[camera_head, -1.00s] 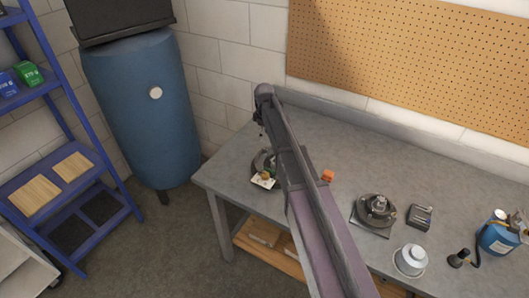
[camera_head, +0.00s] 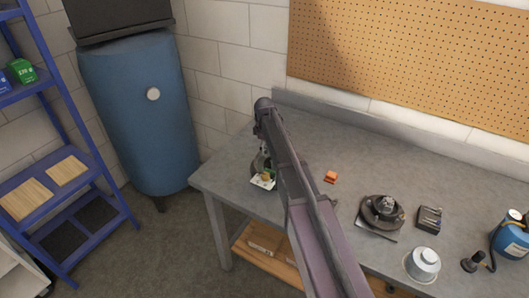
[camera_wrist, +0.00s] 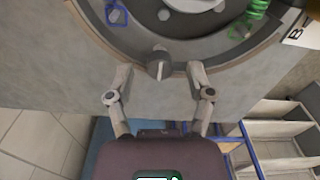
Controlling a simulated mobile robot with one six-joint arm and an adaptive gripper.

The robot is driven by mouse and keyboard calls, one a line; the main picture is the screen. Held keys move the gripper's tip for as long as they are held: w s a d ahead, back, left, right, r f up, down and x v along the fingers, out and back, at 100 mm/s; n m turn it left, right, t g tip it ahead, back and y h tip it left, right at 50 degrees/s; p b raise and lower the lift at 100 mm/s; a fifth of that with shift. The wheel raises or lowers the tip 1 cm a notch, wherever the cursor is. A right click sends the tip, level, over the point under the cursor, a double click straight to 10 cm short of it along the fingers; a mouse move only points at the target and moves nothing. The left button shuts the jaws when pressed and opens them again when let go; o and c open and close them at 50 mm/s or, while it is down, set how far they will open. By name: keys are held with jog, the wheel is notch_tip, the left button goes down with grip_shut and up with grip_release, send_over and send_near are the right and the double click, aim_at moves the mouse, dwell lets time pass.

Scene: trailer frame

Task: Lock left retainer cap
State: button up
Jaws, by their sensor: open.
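In the wrist view, my gripper (camera_wrist: 158,74) is open, with one finger on each side of a small dark grey knob-like cap (camera_wrist: 157,63). The cap sits at the near rim of a round grey plate-like part (camera_wrist: 205,52) and appears to be the retainer cap. A gap shows between the cap and each finger. I cannot tell whether the cap is turned or locked. In the head view, my arm hides most of this round part and the gripper.
A green coil (camera_wrist: 257,8) and a blue-outlined mark (camera_wrist: 116,15) are on the round part. On the bench (camera_head: 232,178) are an orange piece (camera_head: 331,176), another round dark assembly (camera_head: 382,212) and a white-grey cup (camera_head: 423,263). A blue tank (camera_head: 140,110) stands left.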

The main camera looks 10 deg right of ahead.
jog(key=shift+f, duration=0.25)
grip_shut()
